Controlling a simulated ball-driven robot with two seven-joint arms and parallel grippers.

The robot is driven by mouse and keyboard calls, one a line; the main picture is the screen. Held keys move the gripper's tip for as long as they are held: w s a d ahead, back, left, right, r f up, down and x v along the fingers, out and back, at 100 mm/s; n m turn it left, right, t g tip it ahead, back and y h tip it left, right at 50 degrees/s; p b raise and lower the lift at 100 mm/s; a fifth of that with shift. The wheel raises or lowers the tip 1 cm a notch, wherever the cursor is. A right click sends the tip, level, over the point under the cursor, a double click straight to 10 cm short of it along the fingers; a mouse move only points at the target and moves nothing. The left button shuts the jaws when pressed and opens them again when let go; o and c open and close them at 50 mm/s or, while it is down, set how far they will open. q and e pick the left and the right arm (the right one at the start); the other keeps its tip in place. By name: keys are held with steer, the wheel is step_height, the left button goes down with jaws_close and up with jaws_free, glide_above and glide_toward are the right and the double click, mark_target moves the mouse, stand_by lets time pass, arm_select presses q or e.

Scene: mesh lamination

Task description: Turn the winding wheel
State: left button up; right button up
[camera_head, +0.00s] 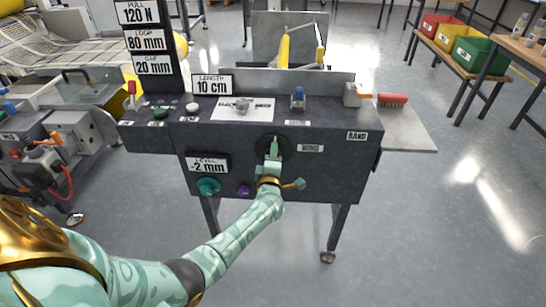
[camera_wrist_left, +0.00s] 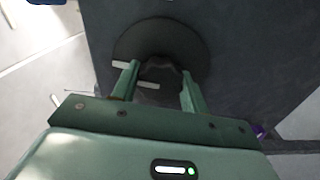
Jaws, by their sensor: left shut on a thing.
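The winding wheel (camera_head: 287,144) is a dark round disc on the front of the dark machine panel, left of a small label that seems to read WIND. In the left wrist view the disc (camera_wrist_left: 135,40) fills the upper middle, with a dark central grip (camera_wrist_left: 160,70) standing out from it. My left gripper (camera_head: 274,146) reaches the wheel from below. Its green fingers (camera_wrist_left: 160,82) stand on either side of the central grip and are shut on it. The fingers and wrist hide part of the disc in the head view. My right gripper is not in view.
The panel (camera_head: 330,180) also carries a teal knob (camera_head: 208,186), a purple knob (camera_head: 243,190) and a LEVEL sign (camera_head: 208,163) reading -2 mm. Above are a LENGTH 10 cm sign (camera_head: 211,85), a blue part (camera_head: 298,97) and a red brush (camera_head: 392,100).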

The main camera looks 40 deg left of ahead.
arm_select(q)
steer(key=shift+f+n, duration=0.15)
steer(key=shift+n, duration=0.55)
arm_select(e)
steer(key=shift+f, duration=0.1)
arm_select(q)
steer(key=o, duration=1)
steer(key=shift+s+d, duration=0.1)
steer(key=shift+s, duration=0.05)
steer(key=p+v, duration=0.4)
steer(key=v, duration=1.2)
steer(key=shift+d+p, duration=0.1)
steer(key=shift+p, duration=0.2)
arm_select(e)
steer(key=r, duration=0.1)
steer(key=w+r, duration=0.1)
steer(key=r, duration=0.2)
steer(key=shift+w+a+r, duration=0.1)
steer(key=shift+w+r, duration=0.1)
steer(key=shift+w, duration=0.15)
